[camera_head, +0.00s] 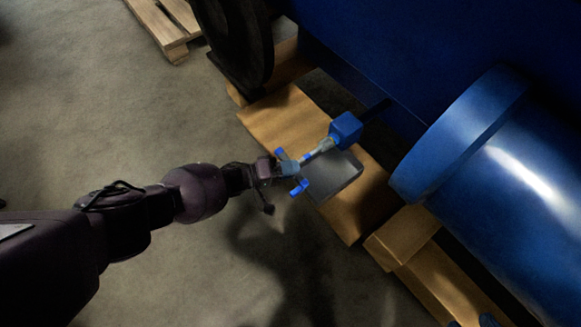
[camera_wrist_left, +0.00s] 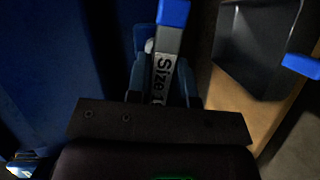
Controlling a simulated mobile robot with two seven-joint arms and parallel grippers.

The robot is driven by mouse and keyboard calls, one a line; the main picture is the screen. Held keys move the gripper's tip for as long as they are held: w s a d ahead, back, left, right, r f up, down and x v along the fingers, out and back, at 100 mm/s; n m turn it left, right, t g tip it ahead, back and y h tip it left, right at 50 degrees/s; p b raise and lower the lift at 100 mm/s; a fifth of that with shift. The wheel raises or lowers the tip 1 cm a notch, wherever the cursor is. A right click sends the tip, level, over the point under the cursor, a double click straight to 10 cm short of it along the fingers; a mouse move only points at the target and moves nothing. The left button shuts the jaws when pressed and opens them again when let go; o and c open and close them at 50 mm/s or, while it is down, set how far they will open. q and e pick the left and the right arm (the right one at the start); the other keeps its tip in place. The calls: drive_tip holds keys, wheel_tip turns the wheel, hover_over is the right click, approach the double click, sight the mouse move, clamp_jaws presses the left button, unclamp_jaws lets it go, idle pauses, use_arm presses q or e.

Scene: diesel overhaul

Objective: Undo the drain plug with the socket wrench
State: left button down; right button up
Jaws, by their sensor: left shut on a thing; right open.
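My left gripper (camera_head: 290,170) is shut on the socket wrench (camera_head: 318,152), a slim grey and light-blue tool. The wrench's far end meets a blue block (camera_head: 346,129) low on the engine's side. The drain plug itself cannot be made out; the wrench end and block hide that spot. In the left wrist view, a grey bar of the wrench (camera_wrist_left: 162,76) shows the lettering "Size 1", with the rest cut off.
A dark grey tray (camera_head: 343,178) lies on the wooden pallet (camera_head: 267,122) below the wrench. The big blue engine (camera_head: 420,50) and a blue cylinder (camera_head: 500,170) bound the right side. Concrete floor (camera_head: 190,250) is clear at left; another pallet (camera_head: 160,25) lies behind.

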use_arm(q)
drive_tip(key=shift+n, duration=0.6)
drive_tip(key=m+t+y+p, duration=0.1)
drive_tip(key=m+t+y, duration=0.1)
drive_tip(key=m, duration=0.3)
drive_tip(key=a+m+t+y+p, duration=0.1)
drive_tip(key=m+t+y, duration=0.1)
drive_tip(key=m, duration=0.4)
drive_tip(key=m+t+y+p, duration=0.2)
drive_tip(key=m+y, duration=0.1)
drive_tip(key=m, duration=0.2)
drive_tip(key=shift+s+a+r+m, duration=0.1)
drive_tip(key=shift+s+a+m, duration=0.05)
drive_tip(key=shift+a+m, duration=0.15)
use_arm(e)
drive_tip(key=shift+t, duration=0.6)
drive_tip(key=r, duration=0.1)
drive_tip(key=w+r, duration=0.1)
drive_tip(key=r, duration=0.1)
drive_tip(key=w+r, duration=0.1)
drive_tip(key=r, duration=0.1)
drive_tip(key=shift+w+r, duration=0.1)
drive_tip(key=shift+w, duration=0.05)
